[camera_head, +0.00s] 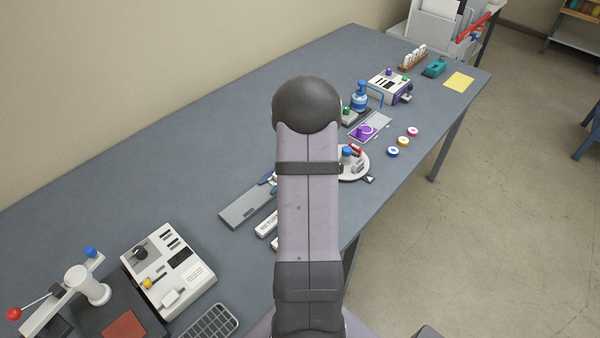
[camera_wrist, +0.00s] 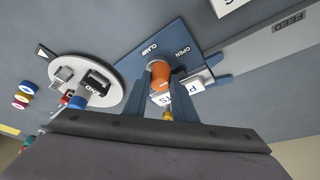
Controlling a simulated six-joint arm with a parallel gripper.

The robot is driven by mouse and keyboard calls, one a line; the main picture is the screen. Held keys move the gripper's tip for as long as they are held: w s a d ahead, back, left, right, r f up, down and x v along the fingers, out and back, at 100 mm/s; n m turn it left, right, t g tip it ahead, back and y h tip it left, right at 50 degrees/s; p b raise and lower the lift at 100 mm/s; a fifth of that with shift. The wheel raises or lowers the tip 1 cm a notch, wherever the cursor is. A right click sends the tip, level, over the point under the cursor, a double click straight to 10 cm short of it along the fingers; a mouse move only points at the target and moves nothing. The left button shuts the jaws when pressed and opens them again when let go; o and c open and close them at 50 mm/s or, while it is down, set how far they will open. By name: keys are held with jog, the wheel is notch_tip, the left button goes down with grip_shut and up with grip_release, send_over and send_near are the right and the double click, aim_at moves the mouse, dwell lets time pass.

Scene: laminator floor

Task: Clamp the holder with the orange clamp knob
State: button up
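The orange clamp knob (camera_wrist: 160,77) stands on a dark blue plate (camera_wrist: 172,42) marked CLAMP and OPEN in the wrist view. My gripper (camera_wrist: 161,88) has its two blue-grey fingers on either side of the knob, close to it. I cannot tell whether the fingers touch or grip the knob. The holder's details under the knob and fingers are partly hidden. In the head view my arm hides the knob, the plate and my gripper.
A round white dial plate (camera_wrist: 75,72) with small parts sits left of the blue plate. A white lettered block (camera_wrist: 190,87) lies close right of the knob. A grey strip marked FEED (camera_wrist: 285,40) is at right. A control box (camera_head: 170,270) stands at the table's near left.

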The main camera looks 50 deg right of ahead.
jog(key=shift+c, duration=1.1)
